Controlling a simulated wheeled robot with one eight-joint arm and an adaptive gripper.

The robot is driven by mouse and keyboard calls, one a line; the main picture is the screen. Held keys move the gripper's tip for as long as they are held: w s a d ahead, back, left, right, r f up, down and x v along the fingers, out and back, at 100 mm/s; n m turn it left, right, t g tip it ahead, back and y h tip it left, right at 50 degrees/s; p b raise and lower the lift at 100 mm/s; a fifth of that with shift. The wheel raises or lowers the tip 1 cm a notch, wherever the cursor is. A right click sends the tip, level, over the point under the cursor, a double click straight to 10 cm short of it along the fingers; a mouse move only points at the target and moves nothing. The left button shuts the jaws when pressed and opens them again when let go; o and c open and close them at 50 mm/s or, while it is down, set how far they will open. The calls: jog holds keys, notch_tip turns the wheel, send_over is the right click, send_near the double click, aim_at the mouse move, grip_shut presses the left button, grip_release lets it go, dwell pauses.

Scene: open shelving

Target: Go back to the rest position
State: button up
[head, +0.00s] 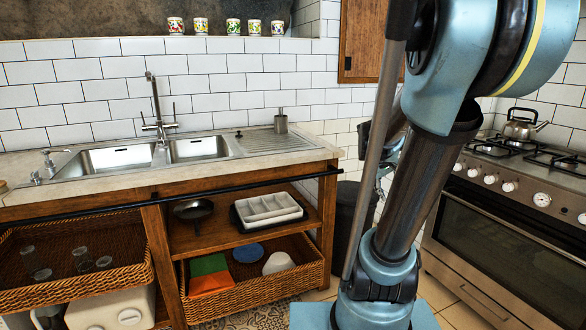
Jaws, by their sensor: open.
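My blue and dark grey arm (418,185) rises through the right half of the head view, folded close to the camera. Dark parts of my gripper (379,146) show on both sides of the thin grey rod, mostly hidden behind the arm. It is open, and I see nothing held in it. It is apart from the counter and the shelves.
A sink counter (215,165) with open shelves and wicker baskets (258,300) stands at left. A stove (510,225) with a kettle (521,124) is at right. A dark bin (352,215) stands between them. Several patterned cups (233,27) line a high ledge.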

jog(key=s+a+f+y, duration=0.1)
jog(key=s+a+f, duration=0.1)
jog(key=s+a, duration=0.2)
jog(key=s+a+f+m+g+y, duration=0.1)
jog(key=s+a+f+y, duration=0.1)
jog(key=s+a, duration=0.3)
jog(key=s+a+f+m+y, duration=0.1)
jog(key=s+a+f, duration=0.3)
jog(key=s, duration=0.5)
jog(key=shift+a+f+g+y, duration=0.25)
jog(key=shift+a+g+y, duration=0.15)
jog(key=shift+y, duration=0.1)
jog(key=c, duration=0.3)
jog(key=shift+c, duration=0.7)
